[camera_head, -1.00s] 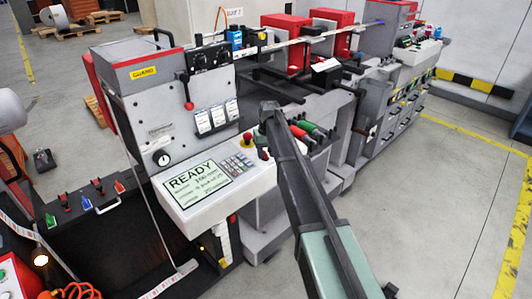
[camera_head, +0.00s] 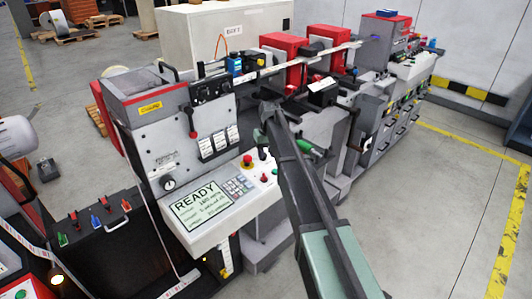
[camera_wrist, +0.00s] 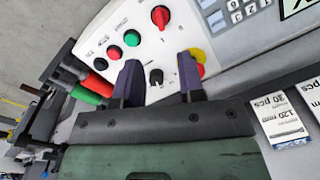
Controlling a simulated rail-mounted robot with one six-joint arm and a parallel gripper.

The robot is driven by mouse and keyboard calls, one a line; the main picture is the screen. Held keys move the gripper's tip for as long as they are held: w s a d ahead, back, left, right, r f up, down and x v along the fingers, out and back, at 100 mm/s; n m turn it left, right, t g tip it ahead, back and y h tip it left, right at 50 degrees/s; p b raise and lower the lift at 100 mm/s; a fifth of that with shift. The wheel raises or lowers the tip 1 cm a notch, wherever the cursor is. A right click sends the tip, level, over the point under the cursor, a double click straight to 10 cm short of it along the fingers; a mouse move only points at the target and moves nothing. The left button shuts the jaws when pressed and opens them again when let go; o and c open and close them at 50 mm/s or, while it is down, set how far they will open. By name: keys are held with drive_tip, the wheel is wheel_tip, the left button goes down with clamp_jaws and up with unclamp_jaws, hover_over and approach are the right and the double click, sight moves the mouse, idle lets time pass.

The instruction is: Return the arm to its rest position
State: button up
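My arm reaches from the bottom of the head view up toward the label machine. My gripper (camera_head: 268,110) is at its far end, in front of the machine's upper body; its fingers are hard to make out there. In the wrist view my gripper (camera_wrist: 158,72) has its two dark fingers apart, with nothing held between them. I cannot tell the exact gap to the panel.
The panel's READY screen (camera_head: 200,203) is left of my arm. Red and green handles (camera_wrist: 88,90) stick out close to the left finger in the wrist view. A black cabinet with coloured switches (camera_head: 105,245) stands at lower left. Open floor (camera_head: 430,210) lies to the right.

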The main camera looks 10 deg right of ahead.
drive_tip(key=shift+f, duration=0.1)
drive_tip(key=s+f+m+b, duration=0.1)
drive_tip(key=s+b, duration=0.1)
drive_tip(key=s, duration=3.4)
drive_tip(key=shift+a+f+h, duration=0.4)
